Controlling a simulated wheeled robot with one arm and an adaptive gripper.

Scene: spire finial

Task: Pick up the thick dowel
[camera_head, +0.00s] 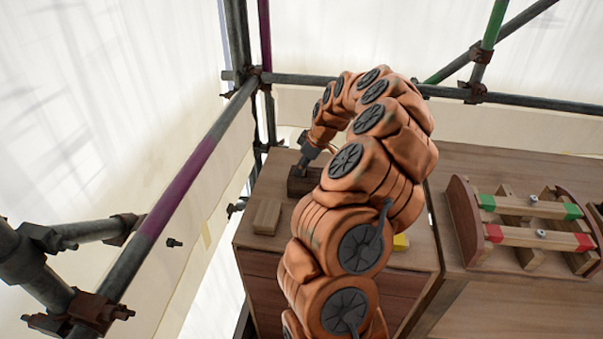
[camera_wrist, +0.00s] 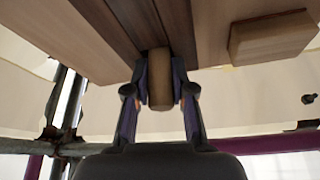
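The thick dowel (camera_wrist: 159,80) is a short, pale brown round piece in the middle of the wrist view. It lies between the two fingers of my gripper (camera_wrist: 159,90), and the finger pads appear to press on both its sides. Its far end meets a dark brown wooden block (camera_wrist: 180,30); whether it still sits in that block is hidden. In the head view, my gripper (camera_head: 304,163) points down at the dark block (camera_head: 302,184) near the bench's back left corner. The dowel cannot be made out there.
A light wooden block (camera_head: 267,217) lies left of the dark block on the bench (camera_head: 265,240). A rack with green and red marked bars (camera_head: 530,220) stands at the right. A yellow item (camera_head: 401,242) is partly hidden behind my arm. Scaffold poles (camera_head: 190,170) run at left and behind.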

